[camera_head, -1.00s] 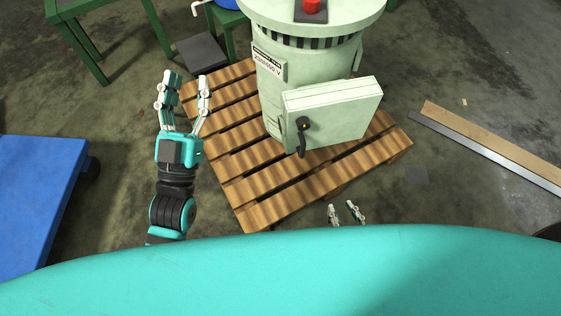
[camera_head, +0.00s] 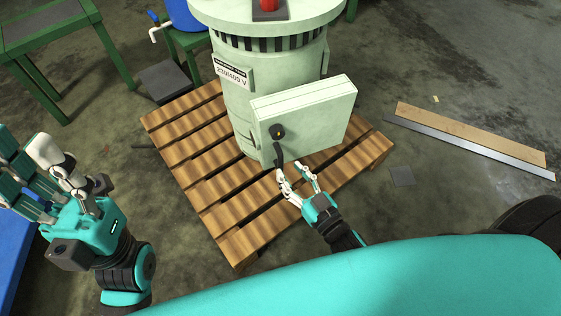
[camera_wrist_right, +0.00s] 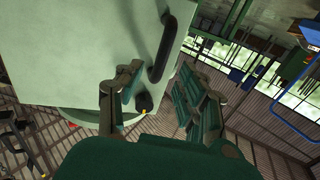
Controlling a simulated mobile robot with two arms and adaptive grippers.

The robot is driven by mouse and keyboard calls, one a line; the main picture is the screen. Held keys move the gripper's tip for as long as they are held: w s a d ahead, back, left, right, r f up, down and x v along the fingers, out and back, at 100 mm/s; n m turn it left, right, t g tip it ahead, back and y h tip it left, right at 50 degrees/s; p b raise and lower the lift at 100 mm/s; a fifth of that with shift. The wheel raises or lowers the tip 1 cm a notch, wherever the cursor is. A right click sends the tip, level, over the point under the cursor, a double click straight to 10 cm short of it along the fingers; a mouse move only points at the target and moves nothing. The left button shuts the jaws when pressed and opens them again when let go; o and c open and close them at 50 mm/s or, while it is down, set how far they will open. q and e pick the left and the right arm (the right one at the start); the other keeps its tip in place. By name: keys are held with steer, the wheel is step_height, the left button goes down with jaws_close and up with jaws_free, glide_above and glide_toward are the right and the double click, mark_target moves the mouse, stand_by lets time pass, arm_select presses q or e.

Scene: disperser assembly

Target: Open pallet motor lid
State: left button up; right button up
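The pale green motor (camera_head: 262,95) stands upright on the wooden pallet. A box with a pale green lid (camera_head: 318,118) is on its near side and looks closed. My right gripper (camera_head: 297,180) is open just below and right of the handle. In the right wrist view the handle (camera_wrist_right: 164,48) shows near the spread fingertips (camera_wrist_right: 163,80); contact cannot be made out. My left gripper (camera_head: 25,150) is open and empty at the far left, away from the motor.
The wooden pallet (camera_head: 233,244) lies under the motor. A green table (camera_head: 45,25) stands at the back left, and a blue surface (camera_head: 12,262) is at the left edge. A plank and metal bar (camera_head: 470,133) lie on the floor at right.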

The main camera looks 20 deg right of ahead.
mark_target(282, 162)
steer(key=b+x, duration=0.1)
steer(key=x, duration=0.4)
steer(key=shift+w, duration=0.15)
jaws_close()
stand_by(0.5)
